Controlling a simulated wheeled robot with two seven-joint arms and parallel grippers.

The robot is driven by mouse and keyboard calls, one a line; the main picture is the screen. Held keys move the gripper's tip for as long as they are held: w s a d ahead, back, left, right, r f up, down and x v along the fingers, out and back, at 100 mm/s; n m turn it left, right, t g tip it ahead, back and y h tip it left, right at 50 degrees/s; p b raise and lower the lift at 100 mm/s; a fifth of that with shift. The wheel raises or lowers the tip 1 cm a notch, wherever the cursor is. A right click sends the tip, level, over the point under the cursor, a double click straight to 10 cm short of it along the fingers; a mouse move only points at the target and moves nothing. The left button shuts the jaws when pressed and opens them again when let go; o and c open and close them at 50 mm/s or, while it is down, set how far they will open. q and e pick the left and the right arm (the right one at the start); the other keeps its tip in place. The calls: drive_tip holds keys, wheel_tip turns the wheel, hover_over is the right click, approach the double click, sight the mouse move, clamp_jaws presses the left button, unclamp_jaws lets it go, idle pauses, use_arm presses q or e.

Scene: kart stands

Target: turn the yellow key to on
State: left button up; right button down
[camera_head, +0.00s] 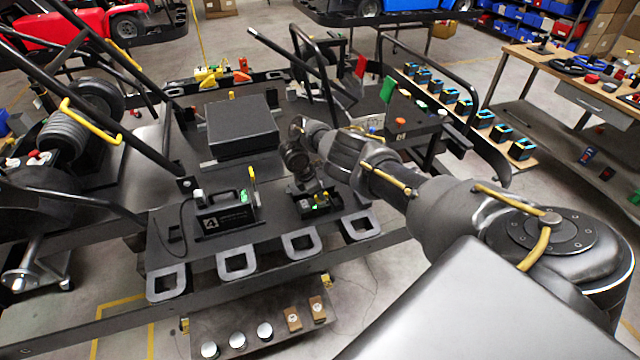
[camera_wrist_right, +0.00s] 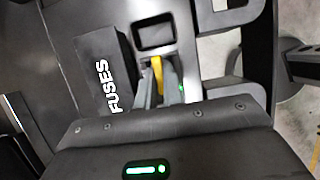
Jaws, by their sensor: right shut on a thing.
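The yellow key (camera_wrist_right: 157,74) shows in the right wrist view as a narrow yellow piece between my two grey fingertips, beside a dark box lettered FUSES (camera_wrist_right: 110,85). My right gripper (camera_wrist_right: 159,88) is shut on it. In the head view my right gripper (camera_head: 309,190) points down at a small dark box (camera_head: 323,208) with a green light, at the front of the kart deck. The gripper hides the key there, and I cannot read whether the key stands at on or off. My left gripper is not in view.
A black block (camera_head: 241,128) stands behind. Slotted grey tabs (camera_head: 300,243) line the front edge. A kart's black tubes (camera_head: 110,90) rise at the left.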

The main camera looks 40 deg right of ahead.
drive_tip(key=c, duration=1.5)
unclamp_jaws()
drive_tip(key=shift+o, duration=0.2)
